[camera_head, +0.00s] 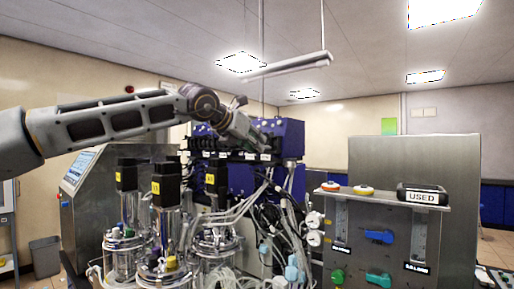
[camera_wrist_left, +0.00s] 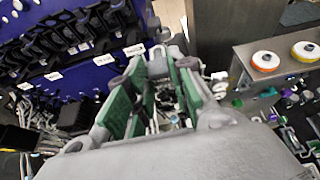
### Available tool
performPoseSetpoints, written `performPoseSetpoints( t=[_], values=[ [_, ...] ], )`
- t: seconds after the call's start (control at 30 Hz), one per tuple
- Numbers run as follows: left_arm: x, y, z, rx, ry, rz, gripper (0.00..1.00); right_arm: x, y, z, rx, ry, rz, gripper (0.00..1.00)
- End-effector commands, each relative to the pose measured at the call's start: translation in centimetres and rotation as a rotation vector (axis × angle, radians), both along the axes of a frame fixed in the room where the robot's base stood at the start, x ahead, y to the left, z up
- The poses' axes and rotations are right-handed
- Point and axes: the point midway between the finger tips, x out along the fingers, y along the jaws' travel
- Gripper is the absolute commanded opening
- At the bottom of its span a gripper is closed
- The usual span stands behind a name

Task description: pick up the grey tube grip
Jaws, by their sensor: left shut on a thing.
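My left gripper (camera_head: 262,143) reaches in from the left at the front of the dark blue pump unit (camera_head: 284,136), above the bundle of tubes. In the left wrist view, its green-padded fingers (camera_wrist_left: 160,75) are shut on a small grey piece, the grey tube grip (camera_wrist_left: 157,63). The grip is partly hidden between the fingers, and thin tubes show below it. In the head view the grip is too small to make out. My right gripper is in neither view.
Glass bioreactor vessels (camera_head: 160,250) with black motors stand below my left arm. Many pale tubes (camera_head: 290,225) hang beside them. A grey metal cabinet (camera_head: 412,160) stands at right, with a box marked USED (camera_head: 422,196) on the panel's shelf.

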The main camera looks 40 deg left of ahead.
Motion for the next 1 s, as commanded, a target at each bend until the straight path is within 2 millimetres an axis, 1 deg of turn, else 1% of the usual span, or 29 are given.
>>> performPoseSetpoints(
  t=[0.1, 0.33, 0.67, 1.0],
  values=[
    [-1.2, -0.6, 0.0, 0.000, -0.002, 0.000, 0.02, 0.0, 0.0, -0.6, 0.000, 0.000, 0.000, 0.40],
    [-2.4, -1.3, 0.0, 0.000, -0.001, -0.001, 0.02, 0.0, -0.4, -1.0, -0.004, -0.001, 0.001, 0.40],
    [-2.6, -1.5, 0.0, -0.001, 0.000, 0.000, 0.02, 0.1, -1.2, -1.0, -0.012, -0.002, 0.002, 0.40],
    [-2.6, -1.4, 0.0, 0.000, 0.000, 0.000, 0.02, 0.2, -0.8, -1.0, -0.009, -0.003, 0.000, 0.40]
  ],
)
